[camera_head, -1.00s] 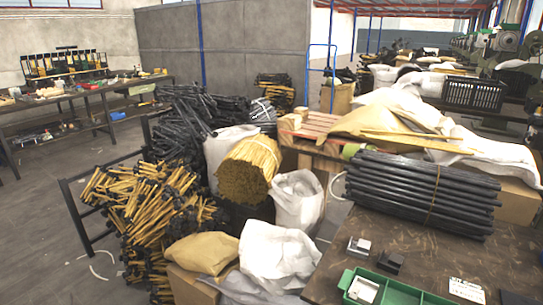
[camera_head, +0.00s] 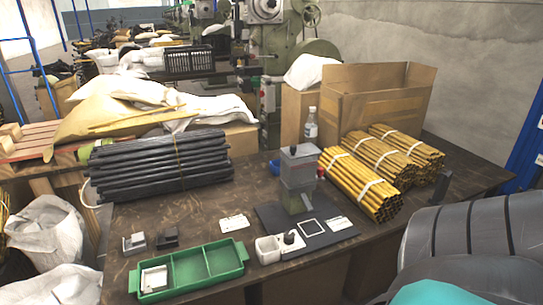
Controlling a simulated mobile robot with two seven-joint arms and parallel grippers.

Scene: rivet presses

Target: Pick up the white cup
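A small white cup-like container (camera_head: 268,249) stands on the dark table, at the front left corner of the black base plate of a small grey press (camera_head: 298,175). A second small white holder with a black part (camera_head: 292,241) is right beside it. Another white square piece (camera_head: 154,278) lies in the left compartment of a green tray (camera_head: 205,282). Neither of my grippers is in view.
A bundle of black rods (camera_head: 160,165) lies on the table's left side, and tied yellow rod bundles (camera_head: 362,183) lie on the right. A clear bottle (camera_head: 311,124) stands behind the press near a cardboard box (camera_head: 375,100). Small grey (camera_head: 134,243) and black blocks (camera_head: 167,237) sit behind the tray.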

